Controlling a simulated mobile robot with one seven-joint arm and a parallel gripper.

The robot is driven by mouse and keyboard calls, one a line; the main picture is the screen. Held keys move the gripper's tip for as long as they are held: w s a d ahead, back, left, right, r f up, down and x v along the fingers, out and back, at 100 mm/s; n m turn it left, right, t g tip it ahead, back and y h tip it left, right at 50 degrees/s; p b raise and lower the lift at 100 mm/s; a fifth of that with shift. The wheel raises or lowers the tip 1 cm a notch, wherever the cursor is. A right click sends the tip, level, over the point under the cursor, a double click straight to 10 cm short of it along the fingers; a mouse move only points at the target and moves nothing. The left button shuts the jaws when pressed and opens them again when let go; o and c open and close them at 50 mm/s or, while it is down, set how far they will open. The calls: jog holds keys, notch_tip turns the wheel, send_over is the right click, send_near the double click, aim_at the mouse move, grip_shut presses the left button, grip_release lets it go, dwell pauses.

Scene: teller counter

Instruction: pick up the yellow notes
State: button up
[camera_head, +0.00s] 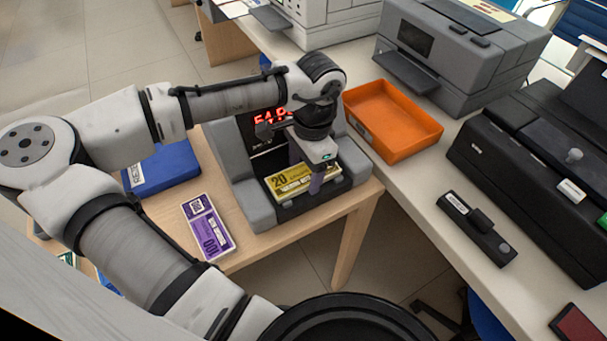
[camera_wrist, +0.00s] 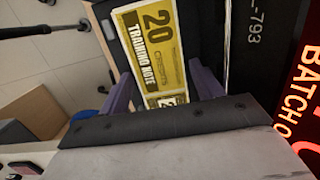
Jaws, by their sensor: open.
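The yellow notes (camera_head: 292,181) lie in the tray at the front of a grey counting machine (camera_head: 256,205). The top note reads 20 and "training note". They also show in the wrist view (camera_wrist: 155,40), running between my fingers. My gripper (camera_head: 304,180) is over the notes, pointing down, with its purple fingers apart. In the wrist view my gripper (camera_wrist: 160,95) has one finger on each side of the notes. I cannot tell whether the fingers touch them. The middle of the notes is partly hidden by my gripper in the head view.
A purple 100 note bundle (camera_head: 209,228) and a blue box (camera_head: 163,168) lie left of the machine on the wooden table. An orange tray (camera_head: 391,121) stands to the right, with grey (camera_head: 455,50) and black (camera_head: 540,180) machines beyond. The machine's upright panel rises behind my gripper.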

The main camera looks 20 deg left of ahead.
jog(key=shift+c, duration=0.4)
jog(key=c, duration=0.7)
jog(key=shift+c, duration=0.2)
